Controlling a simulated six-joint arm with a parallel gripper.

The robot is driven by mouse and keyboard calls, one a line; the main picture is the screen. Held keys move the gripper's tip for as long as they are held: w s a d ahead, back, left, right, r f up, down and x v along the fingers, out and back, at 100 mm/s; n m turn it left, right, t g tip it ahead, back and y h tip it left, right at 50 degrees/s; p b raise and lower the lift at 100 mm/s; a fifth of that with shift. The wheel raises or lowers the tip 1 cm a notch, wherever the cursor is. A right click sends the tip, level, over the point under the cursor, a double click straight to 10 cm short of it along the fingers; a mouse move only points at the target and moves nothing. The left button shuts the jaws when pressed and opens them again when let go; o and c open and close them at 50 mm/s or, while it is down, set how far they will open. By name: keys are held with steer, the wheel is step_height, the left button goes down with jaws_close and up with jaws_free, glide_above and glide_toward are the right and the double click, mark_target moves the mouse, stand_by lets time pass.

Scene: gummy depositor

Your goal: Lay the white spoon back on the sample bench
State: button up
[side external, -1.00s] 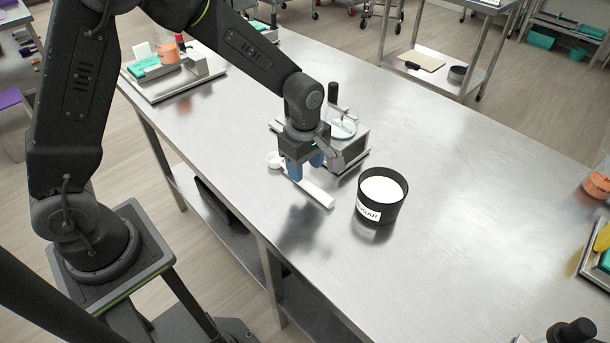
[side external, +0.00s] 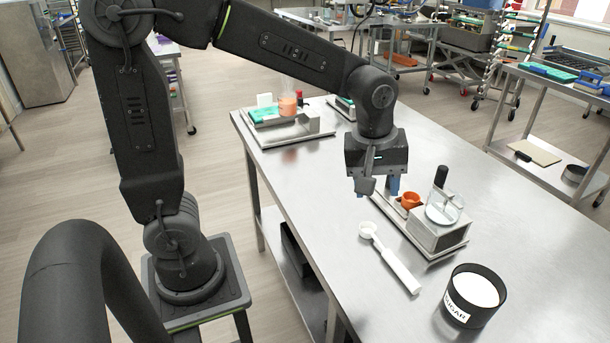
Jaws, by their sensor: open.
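The white spoon (side external: 399,270) lies flat on the steel bench (side external: 340,170), its round bowl toward the back left and its handle toward the front right. It lies between the edge of the bench and a metal tray holding a scale, apart from both. My gripper (side external: 378,188) is open and empty above the bench, behind the spoon's bowl and clear of it. Its blue fingers point down with a gap between them; the left finger is partly hidden by a grey part of the gripper.
A black tub of white sugar (side external: 473,295) stands right of the spoon's handle end. The scale (side external: 440,232) has a glass dish, a black-topped upright item and an orange cup (side external: 411,200) beside it. Another tray (side external: 290,138) stands at the far left. The right of the bench is clear.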

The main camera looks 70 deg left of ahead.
steer(key=s+a+r+m+t, duration=0.1)
steer(key=s+r+m, duration=0.1)
steer(key=s+m, duration=0.4)
steer(key=s+a+r+m+t, duration=0.1)
steer(key=s+a+m+t, duration=0.1)
steer(key=s+m, duration=0.3)
steer(key=shift+s+r+m+t, duration=0.3)
steer(key=shift+s+r+m, duration=0.1)
steer(key=shift+s, duration=0.85)
